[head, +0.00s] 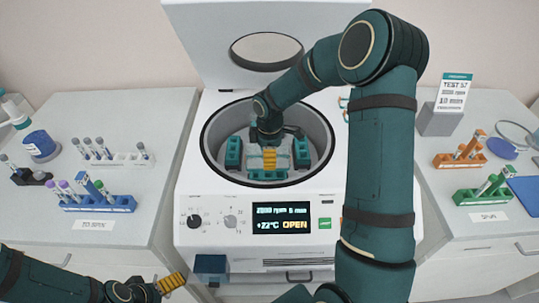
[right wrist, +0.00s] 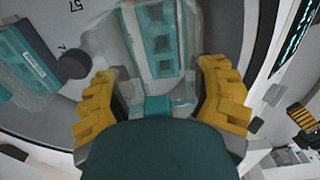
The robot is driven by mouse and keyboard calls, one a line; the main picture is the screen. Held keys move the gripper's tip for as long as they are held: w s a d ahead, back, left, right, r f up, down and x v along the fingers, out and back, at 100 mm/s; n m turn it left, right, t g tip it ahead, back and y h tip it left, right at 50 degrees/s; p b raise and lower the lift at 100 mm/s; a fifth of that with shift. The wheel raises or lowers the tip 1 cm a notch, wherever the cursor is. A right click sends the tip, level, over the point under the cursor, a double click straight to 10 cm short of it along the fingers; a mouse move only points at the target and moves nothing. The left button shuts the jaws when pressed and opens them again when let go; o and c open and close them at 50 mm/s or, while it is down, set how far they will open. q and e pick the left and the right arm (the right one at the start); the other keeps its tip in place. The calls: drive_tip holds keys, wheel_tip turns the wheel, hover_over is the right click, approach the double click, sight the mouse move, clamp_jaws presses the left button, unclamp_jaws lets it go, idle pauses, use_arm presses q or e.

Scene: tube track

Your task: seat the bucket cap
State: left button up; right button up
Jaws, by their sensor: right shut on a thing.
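My right gripper (head: 269,158) reaches down into the open centrifuge bowl (head: 208,140). In the right wrist view its yellow fingers (right wrist: 162,95) stand on either side of a clear cap (right wrist: 187,92) and are shut on it. The cap is at a teal bucket (right wrist: 155,15) with square openings; I cannot tell whether it rests fully down on it. Another teal bucket (right wrist: 28,58) with clear plastic about it lies to the left. In the head view, teal buckets show at the left (head: 233,153), right (head: 301,153) and front (head: 267,175). My left gripper (head: 172,283) is low at the left, away from the bowl.
The centrifuge lid (head: 200,40) stands open behind the bowl. Its display (head: 283,220) reads OPEN. Tube racks stand on the left bench (head: 100,203) and the right bench (head: 480,197). A sign stand (head: 441,120) is at the back right.

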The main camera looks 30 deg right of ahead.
drive_tip(key=shift+f, duration=0.35)
idle(0.3)
drive_tip(key=shift+f+b, duration=0.35)
drive_tip(key=shift+f, duration=0.2)
drive_tip(key=shift+f+b, duration=0.95)
drive_tip(key=shift+f, duration=0.2)
drive_tip(key=shift+f, duration=0.15)
drive_tip(key=shift+f+b, duration=0.65)
drive_tip(key=shift+f, duration=0.25)
drive_tip(key=shift+f, duration=0.15)
drive_tip(key=shift+f+b, duration=0.3)
idle(0.3)
